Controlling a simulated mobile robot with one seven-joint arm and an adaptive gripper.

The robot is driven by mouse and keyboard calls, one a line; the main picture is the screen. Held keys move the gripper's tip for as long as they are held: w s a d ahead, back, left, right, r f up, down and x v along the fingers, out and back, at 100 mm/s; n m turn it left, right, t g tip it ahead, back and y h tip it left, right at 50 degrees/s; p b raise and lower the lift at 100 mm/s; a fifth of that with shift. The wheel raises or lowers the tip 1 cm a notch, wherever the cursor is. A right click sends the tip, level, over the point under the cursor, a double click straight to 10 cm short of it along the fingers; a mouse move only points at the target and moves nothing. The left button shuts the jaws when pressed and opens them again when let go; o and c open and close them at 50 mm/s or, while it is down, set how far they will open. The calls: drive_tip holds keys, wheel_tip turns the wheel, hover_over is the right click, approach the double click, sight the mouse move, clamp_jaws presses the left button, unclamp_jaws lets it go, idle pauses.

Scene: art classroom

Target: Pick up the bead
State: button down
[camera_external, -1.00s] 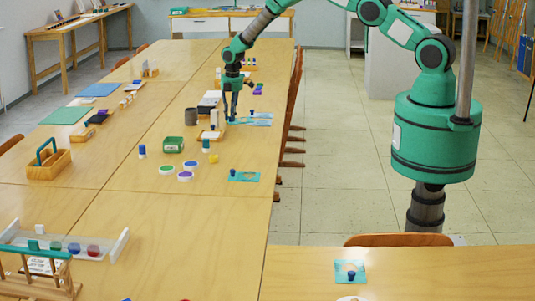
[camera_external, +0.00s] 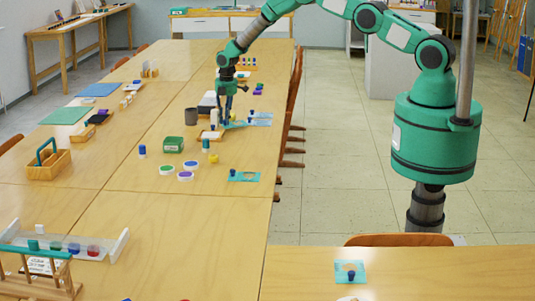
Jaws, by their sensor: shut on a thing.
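My gripper (camera_external: 225,121) points straight down over the long wooden table (camera_external: 150,225), its fingertips low at the tabletop beside a teal card (camera_external: 236,125). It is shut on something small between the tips. The bead is too small and too covered by the fingers to make out its shape or colour.
Blue-knobbed pieces sit on cards to the right and nearer (camera_external: 243,176). Wooden chairs line the table's right edge. The nearer table middle is clear.

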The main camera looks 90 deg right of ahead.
drive_tip(key=shift+f, duration=0.8)
drive_tip(key=shift+f, duration=0.2)
drive_tip(key=c, duration=1.7)
unclamp_jaws()
drive_tip(key=shift+o, duration=0.2)
drive_tip(key=shift+r, duration=0.15)
wheel_tip(320, 180, up, 12)
drive_tip(key=shift+s+a, duration=0.3)
drive_tip(key=shift+s, duration=0.1)
